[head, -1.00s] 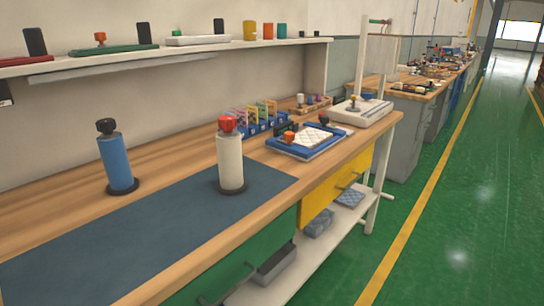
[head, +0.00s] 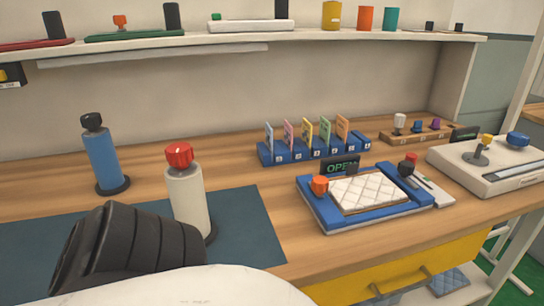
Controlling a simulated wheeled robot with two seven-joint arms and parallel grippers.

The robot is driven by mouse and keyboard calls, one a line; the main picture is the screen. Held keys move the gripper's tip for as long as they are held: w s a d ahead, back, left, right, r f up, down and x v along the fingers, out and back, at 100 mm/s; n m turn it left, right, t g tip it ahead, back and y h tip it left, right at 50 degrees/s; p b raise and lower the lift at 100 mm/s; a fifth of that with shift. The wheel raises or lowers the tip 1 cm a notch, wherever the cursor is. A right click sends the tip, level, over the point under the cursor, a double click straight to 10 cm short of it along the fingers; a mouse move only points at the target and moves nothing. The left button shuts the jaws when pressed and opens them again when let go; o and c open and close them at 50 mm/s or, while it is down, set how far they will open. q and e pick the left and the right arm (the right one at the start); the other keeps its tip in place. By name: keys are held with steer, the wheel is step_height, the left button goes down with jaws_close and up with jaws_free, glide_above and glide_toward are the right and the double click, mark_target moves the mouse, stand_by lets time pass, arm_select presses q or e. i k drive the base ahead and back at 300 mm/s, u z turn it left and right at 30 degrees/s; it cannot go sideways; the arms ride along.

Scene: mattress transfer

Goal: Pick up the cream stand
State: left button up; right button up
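The cream stand (head: 187,198) is a pale upright cylinder with a red knob on top and a dark round base. It stands on the dark blue mat (head: 252,225) on the wooden bench, left of the middle in the head view. Part of my own arm, a black ribbed joint and a white link, comes up from the bottom edge and covers the mat in front of the stand. It overlaps the stand's lower left side in the picture; I cannot tell whether they touch. No gripper fingers show.
A blue stand (head: 104,160) with a black knob stands behind and left. A blue tray (head: 403,206) holding a white quilted pad (head: 368,190) lies to the right. Behind it is a blue rack (head: 314,148) of coloured cards. A cream device (head: 492,166) is at far right. A loaded shelf (head: 230,40) runs above.

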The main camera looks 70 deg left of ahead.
mark_target(187, 195)
steer(key=z, duration=0.05)
steer(key=i, duration=0.2)
steer(key=u, duration=1.3)
